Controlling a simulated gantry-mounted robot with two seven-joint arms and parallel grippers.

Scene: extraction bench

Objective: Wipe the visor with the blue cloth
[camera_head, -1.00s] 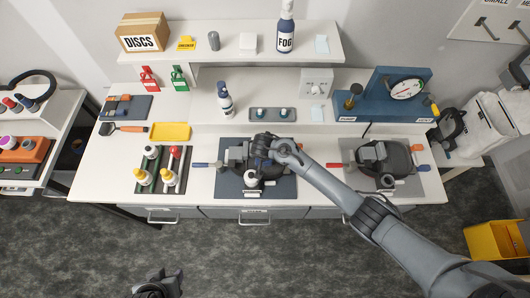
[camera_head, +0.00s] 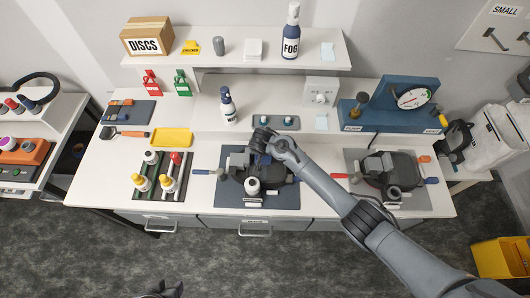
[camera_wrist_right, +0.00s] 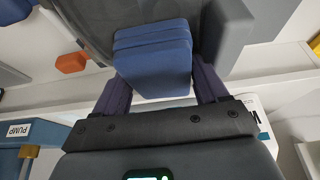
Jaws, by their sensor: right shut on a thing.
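A dark mask with a visor (camera_head: 243,182) lies on the dark blue mat (camera_head: 285,199) at the middle of the bench. My right gripper (camera_head: 264,147) is over the mask's back part, shut on the folded blue cloth (camera_wrist_right: 152,58). In the right wrist view the cloth sits between the two fingers, close against dark and grey surfaces of the mask (camera_wrist_right: 240,30). I cannot tell whether it touches the visor, which my gripper partly hides. Only the top of my left gripper (camera_head: 165,290) shows at the bottom edge, away from the bench; its fingers cannot be made out.
A second mask (camera_head: 385,172) lies on a grey mat to the right. A rack of bottles (camera_head: 158,180) and a yellow tray (camera_head: 172,137) stand left. A white spray bottle (camera_head: 228,105), a grey tray (camera_head: 277,123) and a blue gauge stand (camera_head: 390,117) are behind.

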